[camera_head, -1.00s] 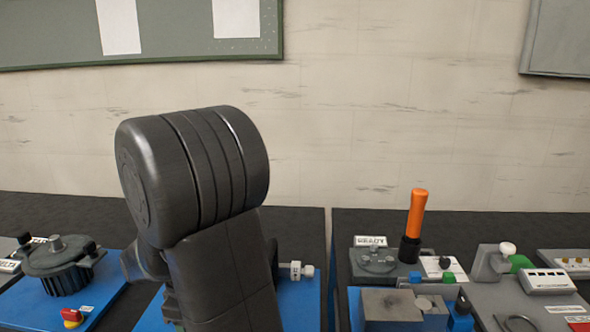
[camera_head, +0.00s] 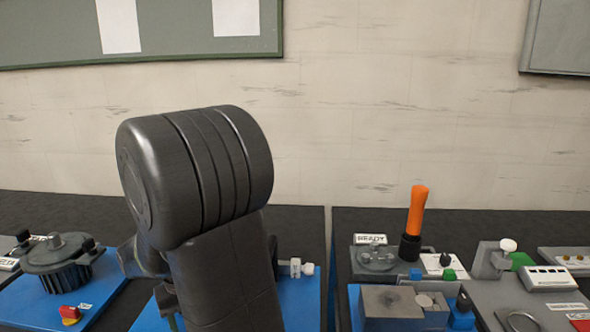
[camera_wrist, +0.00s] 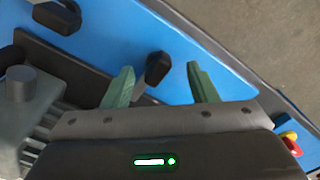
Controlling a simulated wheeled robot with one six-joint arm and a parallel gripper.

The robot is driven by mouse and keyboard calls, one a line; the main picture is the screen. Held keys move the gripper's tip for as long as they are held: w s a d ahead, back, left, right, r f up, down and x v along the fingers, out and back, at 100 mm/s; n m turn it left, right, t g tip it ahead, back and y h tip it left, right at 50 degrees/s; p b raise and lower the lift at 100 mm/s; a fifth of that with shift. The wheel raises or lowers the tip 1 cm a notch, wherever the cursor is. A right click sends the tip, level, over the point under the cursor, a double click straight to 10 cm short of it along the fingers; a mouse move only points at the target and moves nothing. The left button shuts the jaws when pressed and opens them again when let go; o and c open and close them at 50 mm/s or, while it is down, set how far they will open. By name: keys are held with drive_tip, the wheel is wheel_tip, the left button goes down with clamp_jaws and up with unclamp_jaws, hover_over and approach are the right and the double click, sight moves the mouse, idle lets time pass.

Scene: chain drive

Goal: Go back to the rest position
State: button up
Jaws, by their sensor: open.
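My gripper (camera_wrist: 162,88) shows in the wrist view with its two green fingers apart and nothing between them. Beyond the fingers lies a blue base plate (camera_wrist: 185,25) with a black knob (camera_wrist: 157,68) in line with the gap. I cannot tell how far the fingers are from the knob. In the head view my dark arm covers the middle, and the gripper's fingertips are hidden or too small to make out.
A grey round-topped machine (camera_head: 58,254) with a red and yellow switch (camera_head: 69,315) stands at left. At right are an orange-handled tool (camera_head: 417,210), a grey block (camera_head: 392,302) and a white-knobbed fixture (camera_head: 508,246).

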drive_tip(key=m, duration=0.4)
drive_tip(key=shift+b, duration=0.35)
drive_tip(key=shift+w+m+b, duration=0.15)
drive_tip(key=shift+m+b, duration=0.15)
drive_tip(key=shift+m, duration=1.4)
